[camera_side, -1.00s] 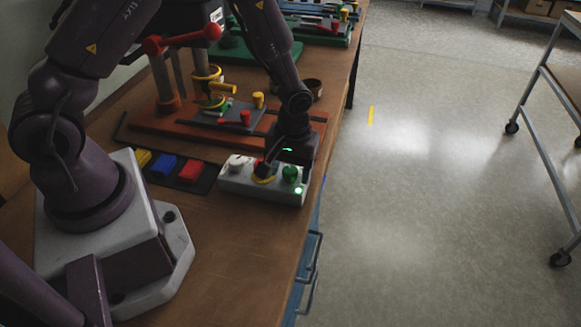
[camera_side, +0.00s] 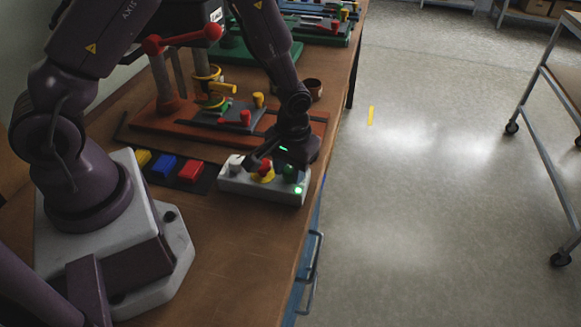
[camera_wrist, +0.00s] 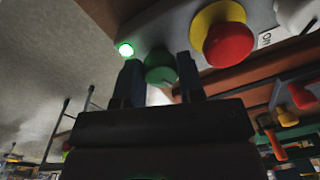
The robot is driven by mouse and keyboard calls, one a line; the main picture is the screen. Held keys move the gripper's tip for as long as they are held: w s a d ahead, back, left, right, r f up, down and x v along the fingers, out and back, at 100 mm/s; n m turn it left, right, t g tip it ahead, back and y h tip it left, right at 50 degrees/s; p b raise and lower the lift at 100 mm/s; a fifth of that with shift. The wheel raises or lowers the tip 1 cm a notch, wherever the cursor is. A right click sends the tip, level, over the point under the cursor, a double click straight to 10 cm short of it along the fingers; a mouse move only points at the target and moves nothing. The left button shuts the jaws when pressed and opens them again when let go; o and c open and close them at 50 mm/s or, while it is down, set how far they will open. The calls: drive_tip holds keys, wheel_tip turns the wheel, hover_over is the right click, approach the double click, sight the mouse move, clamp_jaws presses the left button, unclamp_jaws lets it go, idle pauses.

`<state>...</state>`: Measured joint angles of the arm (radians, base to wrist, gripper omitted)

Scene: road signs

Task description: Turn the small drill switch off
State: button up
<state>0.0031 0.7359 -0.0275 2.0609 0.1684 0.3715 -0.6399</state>
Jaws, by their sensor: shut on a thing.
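A light grey switch box (camera_side: 232,183) lies near the bench's right edge. It carries a white knob (camera_side: 236,163), a red button on a yellow ring (camera_side: 265,169), a green knob (camera_side: 290,173) and a lit green lamp (camera_side: 298,190). My gripper (camera_wrist: 160,75) is over the green-knob end of the box. In the wrist view its two fingers stand on either side of the green knob (camera_wrist: 160,66), shut on it. The red button (camera_wrist: 228,45) is clear of the fingers, and an "ON" label (camera_wrist: 266,39) shows beside it. The fingers partly hide the box in the side view.
A dark tray with yellow, blue and red blocks (camera_side: 163,166) lies left of the box. Behind is a red-brown fixture (camera_side: 150,122) with a red-handled lever (camera_side: 180,40). The bench front (camera_side: 230,240) is clear; a wheeled cart (camera_side: 545,130) stands apart on the floor.

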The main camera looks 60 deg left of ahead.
sight(290, 172)
drive_tip(key=m, duration=0.4)
drive_tip(key=shift+m, duration=0.3)
drive_tip(key=m, duration=0.4)
idle(0.4)
drive_tip(key=o, duration=0.9)
drive_tip(key=r, duration=1.3)
drive_tip(key=shift+s+d, duration=0.15)
drive_tip(key=shift+d, duration=0.1)
